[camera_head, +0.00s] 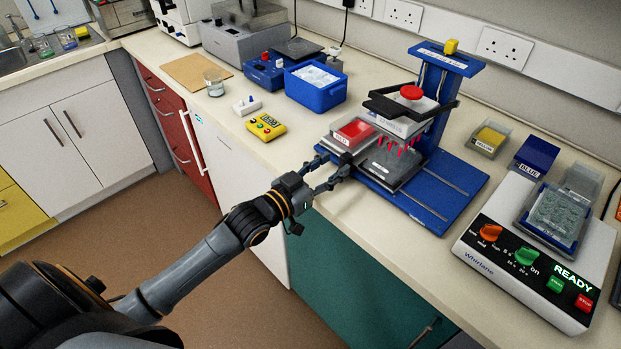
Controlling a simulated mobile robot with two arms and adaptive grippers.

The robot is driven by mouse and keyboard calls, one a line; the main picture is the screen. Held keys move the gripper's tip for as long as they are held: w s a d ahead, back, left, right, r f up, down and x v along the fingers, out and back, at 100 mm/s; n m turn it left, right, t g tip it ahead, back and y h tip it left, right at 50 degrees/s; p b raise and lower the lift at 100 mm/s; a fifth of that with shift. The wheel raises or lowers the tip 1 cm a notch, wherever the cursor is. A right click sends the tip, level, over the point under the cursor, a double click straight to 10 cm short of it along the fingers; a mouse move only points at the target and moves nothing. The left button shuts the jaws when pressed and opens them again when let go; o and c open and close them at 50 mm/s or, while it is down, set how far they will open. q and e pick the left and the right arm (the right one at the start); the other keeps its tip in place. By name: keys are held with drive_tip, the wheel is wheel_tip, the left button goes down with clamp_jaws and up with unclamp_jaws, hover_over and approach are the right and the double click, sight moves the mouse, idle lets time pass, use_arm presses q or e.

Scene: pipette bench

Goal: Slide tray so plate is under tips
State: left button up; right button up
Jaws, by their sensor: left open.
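A blue pipetting stand (437,190) sits on the bench with rails along its base. Its head (392,121), with a red knob on top, carries several red tips (385,143) pointing down. A sliding tray (385,168) lies on the base below the head; its dark grey part is around and in front of the tips. A red plate (352,131) sits on the left part of the tray, left of the tips. My left gripper (331,161) is open at the tray's near left edge; contact cannot be told. My right gripper is not in view.
A blue bin (315,88) and a yellow timer (266,127) stand left of the stand. A white shaker (537,245) reading READY is at the right, with a yellow box (488,139) and blue box (534,156) behind. Bare bench lies along the front edge.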

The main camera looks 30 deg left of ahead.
use_arm(q)
drive_tip(key=v, duration=0.7)
drive_tip(key=shift+s, duration=0.2)
drive_tip(key=shift+a, duration=0.1)
drive_tip(key=f+g, duration=0.1)
drive_tip(key=s+d+f+y, duration=0.1)
drive_tip(key=f, duration=0.1)
drive_tip(key=s+f+g, duration=0.1)
drive_tip(key=f, duration=0.1)
drive_tip(key=shift+s+d+f+n+g+y, duration=0.15)
drive_tip(key=shift+s+d+n+g+y, duration=0.15)
drive_tip(key=shift+d+y, duration=0.1)
drive_tip(key=s+f+g+y, duration=0.1)
drive_tip(key=s+f+g, duration=0.25)
drive_tip(key=s, duration=0.35)
drive_tip(key=s+d+f+n+g+y, duration=0.1)
drive_tip(key=s+f+g+y, duration=0.2)
drive_tip(key=s, duration=0.4)
drive_tip(key=s+f+g, duration=0.4)
drive_tip(key=s+g, duration=0.1)
drive_tip(key=s, duration=0.1)
wheel_tip(320, 180, down, 25)
drive_tip(key=s, duration=0.1)
drive_tip(key=s+a+f+g, duration=0.2)
drive_tip(key=s+f, duration=1.5)
drive_tip(key=shift+s+a, duration=0.2)
drive_tip(key=shift+a, duration=0.1)
